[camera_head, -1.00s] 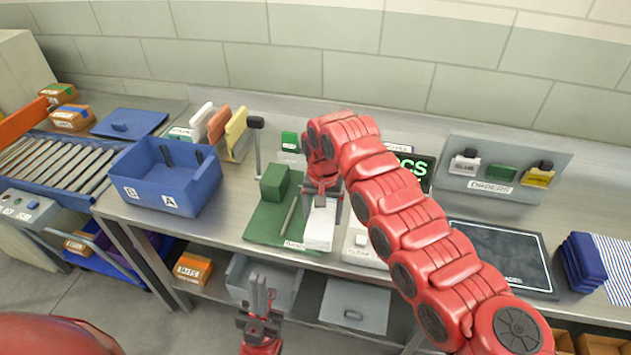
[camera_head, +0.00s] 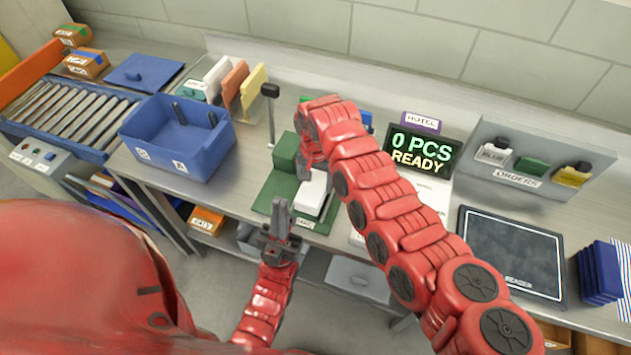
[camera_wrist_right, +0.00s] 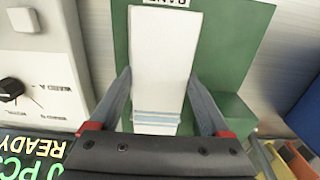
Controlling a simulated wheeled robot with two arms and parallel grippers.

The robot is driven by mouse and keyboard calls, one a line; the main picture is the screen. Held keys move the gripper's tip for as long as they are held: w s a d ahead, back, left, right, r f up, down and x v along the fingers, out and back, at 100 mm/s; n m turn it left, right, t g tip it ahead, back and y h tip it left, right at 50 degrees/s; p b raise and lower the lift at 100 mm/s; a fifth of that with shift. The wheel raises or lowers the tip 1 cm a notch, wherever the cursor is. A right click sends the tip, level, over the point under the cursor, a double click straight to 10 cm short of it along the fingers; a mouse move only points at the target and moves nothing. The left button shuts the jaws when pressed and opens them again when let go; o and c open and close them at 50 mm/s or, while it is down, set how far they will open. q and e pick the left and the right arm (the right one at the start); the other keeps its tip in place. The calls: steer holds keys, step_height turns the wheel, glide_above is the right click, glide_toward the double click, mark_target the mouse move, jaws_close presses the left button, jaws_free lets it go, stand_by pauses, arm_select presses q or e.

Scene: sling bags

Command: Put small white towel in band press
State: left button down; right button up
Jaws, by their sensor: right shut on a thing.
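The small white towel (camera_head: 313,192), a folded strip with pale blue stripes near one end, lies over the right side of the green band press (camera_head: 268,203). In the right wrist view, the towel (camera_wrist_right: 158,70) sits between my right fingers (camera_wrist_right: 160,108). My right gripper (camera_head: 308,170) is shut on it, partly hidden by its own arm in the head view. The press (camera_wrist_right: 222,55) shows a raised green block and a partly covered label. My left gripper (camera_head: 279,220) points up in front of the press's front left edge; its finger gap is unclear.
A blue bin (camera_head: 178,138) stands left of the press, with a thin post (camera_head: 270,112) between them. A display (camera_head: 420,152) reads "0 PCS READY". A dark reader pad (camera_head: 510,252) and blue folded items (camera_head: 600,272) lie right.

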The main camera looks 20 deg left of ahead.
step_height(320, 180, down, 2)
steer(key=shift+f, duration=0.3)
steer(key=o, duration=1.2)
steer(key=shift+f, duration=0.1)
steer(key=shift+c, duration=0.2)
steer(key=shift+o, duration=1.4)
